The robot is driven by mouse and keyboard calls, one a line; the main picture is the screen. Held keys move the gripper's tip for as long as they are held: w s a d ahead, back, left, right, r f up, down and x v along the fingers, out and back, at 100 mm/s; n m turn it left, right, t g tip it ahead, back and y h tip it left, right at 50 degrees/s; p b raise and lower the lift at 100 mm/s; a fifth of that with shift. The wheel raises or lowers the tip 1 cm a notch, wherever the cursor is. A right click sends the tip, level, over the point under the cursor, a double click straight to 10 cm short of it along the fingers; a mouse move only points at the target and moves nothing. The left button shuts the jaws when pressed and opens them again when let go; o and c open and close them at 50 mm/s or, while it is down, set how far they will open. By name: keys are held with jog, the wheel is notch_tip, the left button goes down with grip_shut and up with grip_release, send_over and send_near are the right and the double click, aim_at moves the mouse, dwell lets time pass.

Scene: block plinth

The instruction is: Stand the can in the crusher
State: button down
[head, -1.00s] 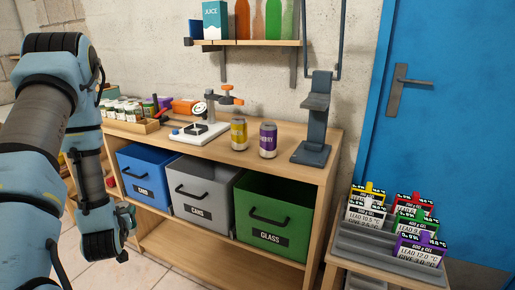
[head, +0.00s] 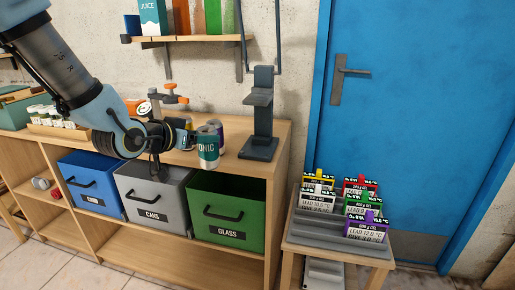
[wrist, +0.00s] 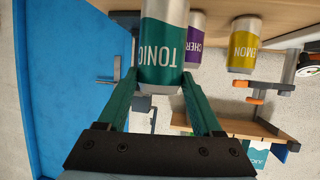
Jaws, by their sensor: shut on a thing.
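My gripper (head: 190,140) is shut on a green and silver tonic can (head: 208,150), holding it upright near the front edge of the bench top. A purple cherry can (wrist: 197,38) and a yellow lemon can (wrist: 243,45) stand behind, partly hidden in the head view.
Below the bench top are a blue bin (head: 92,180), a grey cans bin (head: 153,195) and a green glass bin (head: 228,215). A shelf (head: 185,38) with a juice carton hangs above. A rack of cards (head: 330,245) stands right, before a blue door (head: 420,120).

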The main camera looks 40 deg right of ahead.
aim_at(215, 130)
jog(key=shift+m+g+h, duration=0.3)
jog(key=shift+m+g, duration=0.3)
jog(key=s, duration=0.1)
jog(key=s+d+r, duration=0.2)
jog(key=shift+s, duration=0.15)
jog(key=r+p+x, duration=0.1)
jog(key=p+x, duration=0.1)
jog(key=x, duration=0.6)
jog(key=d+r+p+x, duration=0.1)
jog(key=r+p+x, duration=0.1)
jog(key=x, duration=0.7)
jog(key=shift+d+f+p, duration=0.15)
jog(key=shift+d+p, duration=0.15)
jog(key=shift+p, duration=0.3)
jog(key=shift+f, duration=0.15)
jog(key=shift+c, duration=0.2)
grip_release()
